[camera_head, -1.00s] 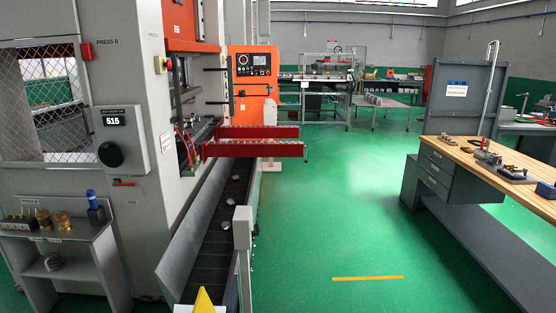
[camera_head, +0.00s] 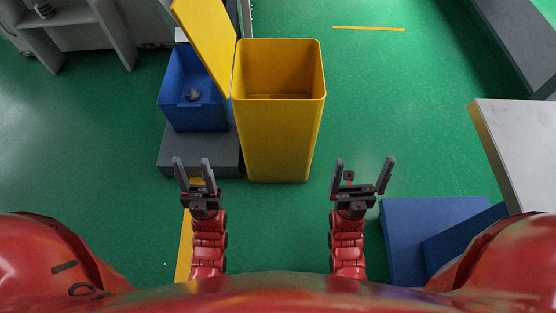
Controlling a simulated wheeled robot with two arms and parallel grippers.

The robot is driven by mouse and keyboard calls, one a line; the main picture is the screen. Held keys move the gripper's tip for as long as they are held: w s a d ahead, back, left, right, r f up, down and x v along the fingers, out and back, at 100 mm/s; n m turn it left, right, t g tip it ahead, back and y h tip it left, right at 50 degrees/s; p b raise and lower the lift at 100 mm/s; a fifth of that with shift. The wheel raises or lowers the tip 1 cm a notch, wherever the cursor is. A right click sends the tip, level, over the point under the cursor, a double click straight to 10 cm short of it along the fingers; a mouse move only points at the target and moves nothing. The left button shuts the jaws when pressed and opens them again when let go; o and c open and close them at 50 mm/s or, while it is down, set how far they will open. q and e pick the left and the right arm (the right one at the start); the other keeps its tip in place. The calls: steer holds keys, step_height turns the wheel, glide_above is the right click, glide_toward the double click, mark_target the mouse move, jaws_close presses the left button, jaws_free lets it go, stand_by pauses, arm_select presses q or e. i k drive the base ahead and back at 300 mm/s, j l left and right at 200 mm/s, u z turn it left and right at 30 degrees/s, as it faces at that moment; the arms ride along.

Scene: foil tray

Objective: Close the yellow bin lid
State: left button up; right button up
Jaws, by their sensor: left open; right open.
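The yellow bin (camera_head: 275,140) stands upright on the green floor in front of me, its top open and its inside empty as far as I can see. Its yellow lid (camera_head: 205,35) is swung open to the left and stands up from the bin's left edge, its top cut off by the frame. My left gripper (camera_head: 192,163) is open and empty, nearer to me than the bin and to its left. My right gripper (camera_head: 363,163) is open and empty, nearer to me and to the bin's right. Neither touches the bin or lid.
A blue bin (camera_head: 180,115) with a small grey piece (camera_head: 193,95) inside stands left of the yellow bin, on a grey base (camera_head: 180,160). A blue block (camera_head: 410,230) and a pale-topped table (camera_head: 530,150) are at the right. Floor right of the bin is clear.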

mark_target(207, 25)
steer(key=i+j+z, duration=0.35)
steer(key=j, duration=0.55)
steer(key=j+z, duration=0.3)
steer(key=j, duration=0.6)
steer(key=j+z, duration=0.35)
steer(key=j, duration=0.65)
steer(key=k+l, duration=0.1)
steer(key=k+l+z, duration=0.15)
steer(key=l, duration=0.15)
steer(key=i, duration=0.05)
